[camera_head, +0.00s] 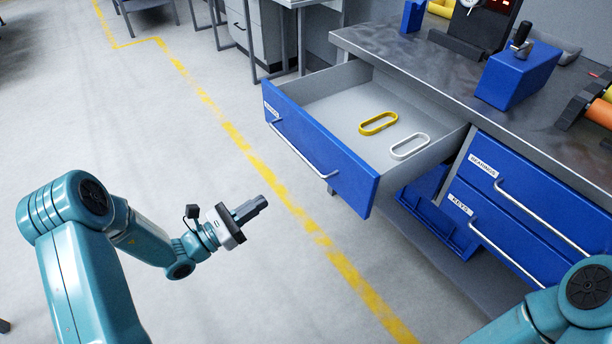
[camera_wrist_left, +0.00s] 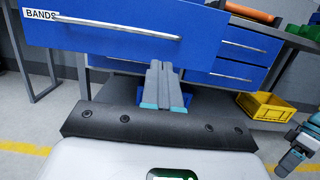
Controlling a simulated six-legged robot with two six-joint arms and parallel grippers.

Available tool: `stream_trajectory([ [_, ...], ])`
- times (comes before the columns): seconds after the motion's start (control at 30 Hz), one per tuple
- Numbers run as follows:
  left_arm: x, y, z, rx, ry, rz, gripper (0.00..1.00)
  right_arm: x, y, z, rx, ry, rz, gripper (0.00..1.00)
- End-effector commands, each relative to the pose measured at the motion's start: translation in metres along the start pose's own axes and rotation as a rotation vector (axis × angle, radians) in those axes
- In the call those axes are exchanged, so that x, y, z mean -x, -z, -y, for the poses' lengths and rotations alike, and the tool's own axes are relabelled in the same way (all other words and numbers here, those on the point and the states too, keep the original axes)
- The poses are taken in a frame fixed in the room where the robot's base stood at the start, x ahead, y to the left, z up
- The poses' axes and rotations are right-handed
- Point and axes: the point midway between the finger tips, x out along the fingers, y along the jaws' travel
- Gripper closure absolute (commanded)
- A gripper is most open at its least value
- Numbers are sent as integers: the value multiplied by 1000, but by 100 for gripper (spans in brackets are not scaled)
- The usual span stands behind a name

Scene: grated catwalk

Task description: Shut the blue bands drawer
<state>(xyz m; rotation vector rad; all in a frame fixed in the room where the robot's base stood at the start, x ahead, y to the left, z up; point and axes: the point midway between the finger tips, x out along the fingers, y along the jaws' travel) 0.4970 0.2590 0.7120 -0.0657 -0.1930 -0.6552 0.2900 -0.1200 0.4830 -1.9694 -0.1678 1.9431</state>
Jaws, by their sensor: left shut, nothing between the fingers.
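The blue bands drawer (camera_head: 322,150) is pulled well out of the workbench. A yellow band (camera_head: 378,123) and a white band (camera_head: 409,146) lie inside it. Its front has a silver bar handle (camera_head: 300,150). The left wrist view shows the front (camera_wrist_left: 200,45) with a BANDS label (camera_wrist_left: 40,14) and the handle (camera_wrist_left: 115,29) above and ahead of my fingers. My left gripper (camera_head: 262,203) is shut and empty, in front of the drawer and apart from it; its fingers also show in the left wrist view (camera_wrist_left: 163,80).
A blue bin (camera_head: 438,215) sits below the open drawer. The bench top (camera_head: 420,65) holds a blue block (camera_head: 515,75). The floor around the left gripper is clear.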

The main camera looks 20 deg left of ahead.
Motion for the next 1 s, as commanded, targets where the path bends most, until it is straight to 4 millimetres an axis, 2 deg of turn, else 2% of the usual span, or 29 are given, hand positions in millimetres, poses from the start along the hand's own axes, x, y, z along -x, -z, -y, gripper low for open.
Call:
stream_trajectory([
  [0.4,-84,0,2,-1,8,-1,100,-6,0,-2,0,0,0,0],
  [0.6,-116,1,2,1,7,-1,100,-8,0,-3,0,0,0,0],
  [0.8,-130,1,2,1,5,-2,100,-9,0,-3,0,0,0,0],
  [1.0,-131,1,2,1,5,-2,100,-9,0,-3,0,0,0,0],
])
